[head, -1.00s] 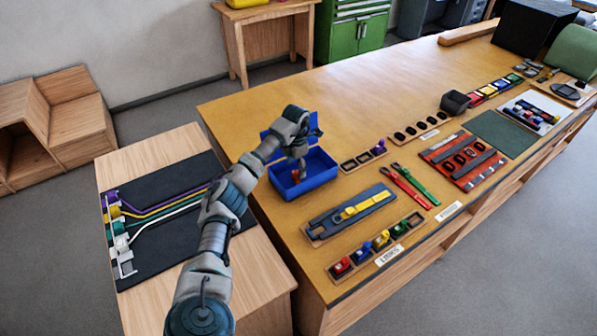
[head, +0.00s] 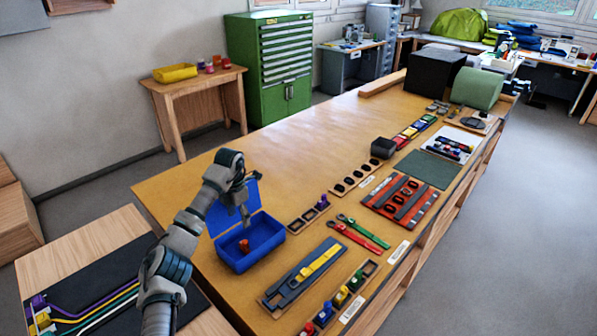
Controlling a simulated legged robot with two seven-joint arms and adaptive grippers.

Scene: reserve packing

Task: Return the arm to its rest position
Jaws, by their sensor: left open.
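My left arm comes in from the lower left. Its left gripper (head: 244,213) points down, open, above the open blue box (head: 262,259) near the table's left end. A small orange-red object (head: 244,245) lies inside the box, below the fingertips and apart from them. The box's blue lid (head: 222,217) stands raised at the back, partly hidden by my arm. My right gripper is not in view.
The wooden table (head: 290,140) is clear behind the box. To the box's right are a tray of dark parts (head: 308,214), red and green straps (head: 360,231) and a grey-and-yellow piece (head: 304,272). A side table with a black mat (head: 95,275) stands at lower left.

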